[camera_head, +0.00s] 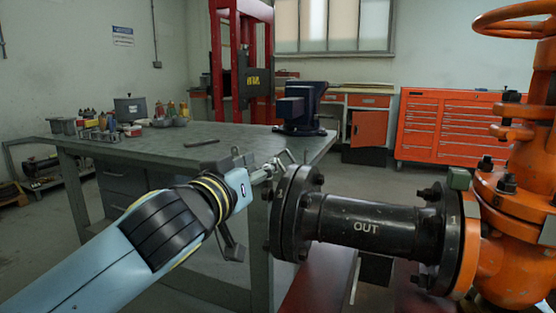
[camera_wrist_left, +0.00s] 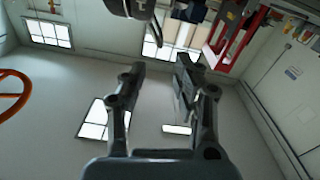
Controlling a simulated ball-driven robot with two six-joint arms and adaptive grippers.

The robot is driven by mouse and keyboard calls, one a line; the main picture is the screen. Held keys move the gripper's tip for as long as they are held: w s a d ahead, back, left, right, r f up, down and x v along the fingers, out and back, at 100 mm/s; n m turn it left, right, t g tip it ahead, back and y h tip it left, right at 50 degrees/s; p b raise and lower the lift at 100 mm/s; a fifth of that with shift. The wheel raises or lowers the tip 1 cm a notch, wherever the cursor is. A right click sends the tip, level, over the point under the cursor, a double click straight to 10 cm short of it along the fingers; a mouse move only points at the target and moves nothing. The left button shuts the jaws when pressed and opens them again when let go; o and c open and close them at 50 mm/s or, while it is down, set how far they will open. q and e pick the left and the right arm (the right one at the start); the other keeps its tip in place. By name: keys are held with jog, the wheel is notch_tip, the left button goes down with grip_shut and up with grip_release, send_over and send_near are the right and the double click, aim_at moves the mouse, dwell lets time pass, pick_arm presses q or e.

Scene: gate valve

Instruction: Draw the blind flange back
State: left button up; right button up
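The blind flange (camera_head: 281,220) is a dark round plate with bolts around its rim, at the left end of the black pipe spool (camera_head: 385,228) marked OUT. It appears to sit against the spool's end flange (camera_head: 305,205). My left gripper (camera_head: 279,167) is beside its upper left edge; whether they touch is unclear. In the left wrist view my left gripper (camera_wrist_left: 160,66) has its two fingers apart with nothing seen between them. A dark round part (camera_wrist_left: 128,8) shows at the top of that view, beyond the fingertips. My right gripper is out of view.
The orange gate valve (camera_head: 510,260) with its handwheel (camera_head: 515,18) stands at the right. A grey workbench (camera_head: 222,152) with a vise (camera_head: 300,108) and small items lies behind my left arm. An orange tool cabinet (camera_head: 455,128) stands at the back.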

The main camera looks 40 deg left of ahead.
aim_at(278, 154)
pick_arm(q)
jog(key=x, duration=0.9)
jog(key=shift+w+a+f, duration=0.1)
jog(key=shift+w, duration=0.15)
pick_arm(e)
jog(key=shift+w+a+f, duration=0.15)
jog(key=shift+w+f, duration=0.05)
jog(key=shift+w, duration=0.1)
